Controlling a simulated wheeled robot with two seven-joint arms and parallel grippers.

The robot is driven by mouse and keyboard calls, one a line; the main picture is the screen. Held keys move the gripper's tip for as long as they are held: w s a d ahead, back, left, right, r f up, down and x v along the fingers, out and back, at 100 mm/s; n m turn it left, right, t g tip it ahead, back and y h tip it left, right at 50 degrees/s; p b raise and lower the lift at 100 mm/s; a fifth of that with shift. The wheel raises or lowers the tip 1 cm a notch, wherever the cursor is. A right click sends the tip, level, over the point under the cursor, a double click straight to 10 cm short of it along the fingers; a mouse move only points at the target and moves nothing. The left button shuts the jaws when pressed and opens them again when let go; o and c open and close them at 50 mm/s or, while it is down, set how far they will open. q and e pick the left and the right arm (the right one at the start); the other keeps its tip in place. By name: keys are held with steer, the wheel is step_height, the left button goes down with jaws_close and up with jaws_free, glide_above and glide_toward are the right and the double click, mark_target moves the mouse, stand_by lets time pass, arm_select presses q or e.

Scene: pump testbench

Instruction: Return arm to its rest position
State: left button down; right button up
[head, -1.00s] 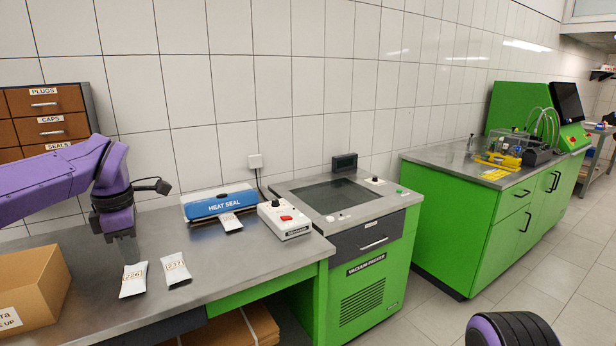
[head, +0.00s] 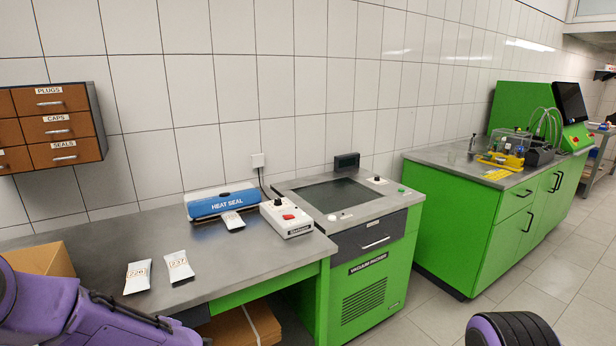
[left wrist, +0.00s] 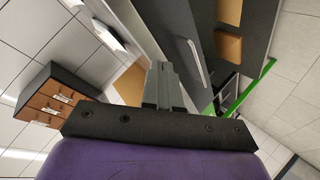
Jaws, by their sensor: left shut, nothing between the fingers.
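My left arm, purple, comes in at the lower left of the head view, low in front of the bench edge. Its gripper is out of the head view. In the left wrist view my left gripper (left wrist: 163,82) is shut and empty, with its fingers together in front of the bench. Of my right arm only a dark and purple link shows at the bottom right of the head view; its gripper is out of view.
Two white pouches (head: 138,276) (head: 178,267) lie on the steel bench (head: 95,250), near a cardboard box (head: 42,259). The heat sealer (head: 222,204) and vacuum packer (head: 365,262) stand to the right. Wall drawers (head: 62,127) hang at the left. Floor between the green units is clear.

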arm_select(q)
steer(key=s+d+f+m+h, duration=0.45)
steer(key=s+f+m, duration=0.25)
steer(key=s+f, duration=0.7)
steer(key=s+f+m+g, duration=0.2)
steer(key=s+f, duration=0.2)
steer(key=s, duration=0.6)
steer(key=s+d+f+m+g+h, duration=0.1)
steer(key=s+f+m+g, duration=0.1)
steer(key=s, duration=0.8)
steer(key=shift+s+d+f+m, duration=0.2)
steer(key=shift+s+f+m, duration=0.2)
steer(key=shift+f, duration=0.5)
